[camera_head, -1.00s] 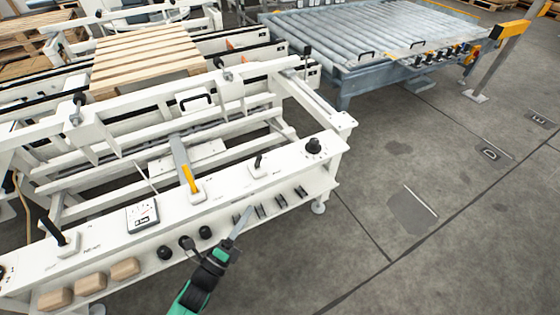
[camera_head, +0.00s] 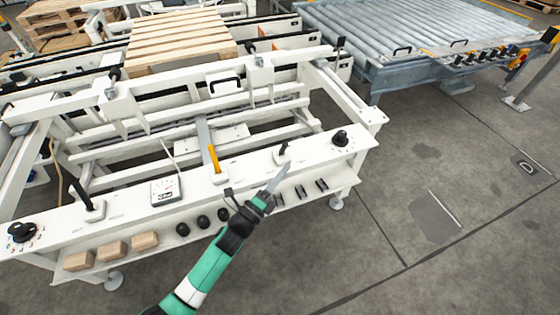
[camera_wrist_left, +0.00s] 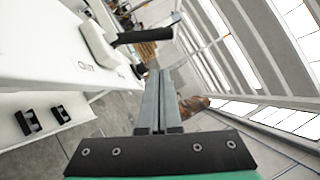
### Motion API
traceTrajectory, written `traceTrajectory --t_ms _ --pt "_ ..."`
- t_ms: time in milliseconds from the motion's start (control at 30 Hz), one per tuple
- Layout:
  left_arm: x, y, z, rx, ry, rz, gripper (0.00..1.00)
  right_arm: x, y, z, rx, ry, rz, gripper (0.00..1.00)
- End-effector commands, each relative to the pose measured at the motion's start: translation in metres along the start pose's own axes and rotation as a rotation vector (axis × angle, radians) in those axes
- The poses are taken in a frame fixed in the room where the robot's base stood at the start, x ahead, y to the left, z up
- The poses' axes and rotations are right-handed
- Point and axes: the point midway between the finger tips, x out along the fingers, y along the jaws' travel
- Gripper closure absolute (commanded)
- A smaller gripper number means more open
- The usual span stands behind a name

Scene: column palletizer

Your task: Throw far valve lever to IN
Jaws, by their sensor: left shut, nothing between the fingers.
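The far valve lever (camera_head: 284,148) is a short black handle on a white base, standing on the white panel's right part in the head view. In the left wrist view the black handle (camera_wrist_left: 145,36) sticks out from its white base (camera_wrist_left: 99,44), with OUT lettering on the panel beside it. My left gripper (camera_head: 282,170) is shut and empty, with its fingers just in front of the lever's base at the panel edge. In the wrist view the fingertips (camera_wrist_left: 153,74) are below the handle, with a visible gap. My right gripper is not in view.
A yellow-handled lever (camera_head: 213,158), a black lever (camera_head: 86,196) and a meter (camera_head: 164,191) are farther left on the panel. A black knob (camera_head: 340,138) is to the right. Black knobs and wooden blocks (camera_head: 112,250) line the lower shelf.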

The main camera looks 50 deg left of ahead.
Motion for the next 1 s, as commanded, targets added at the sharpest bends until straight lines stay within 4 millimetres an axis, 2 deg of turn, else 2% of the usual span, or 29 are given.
traceTrajectory --t_ms 33,100,300,667,1000 --pt "0.008 -0.004 0.011 0.002 -0.004 0.002 1.0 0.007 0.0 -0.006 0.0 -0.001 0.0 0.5" --pt "0.015 -0.004 0.018 0.0 -0.003 0.002 1.0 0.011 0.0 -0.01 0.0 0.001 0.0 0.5" --pt "0.025 -0.001 0.028 0.0 -0.001 0.001 1.0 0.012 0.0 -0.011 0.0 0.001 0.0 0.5" --pt "0.026 0.0 0.028 -0.001 0.0 0.001 1.0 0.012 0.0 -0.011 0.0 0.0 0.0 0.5" --pt "0.03 -0.004 0.026 -0.045 0.008 0.027 1.0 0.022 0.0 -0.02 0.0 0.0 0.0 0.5"
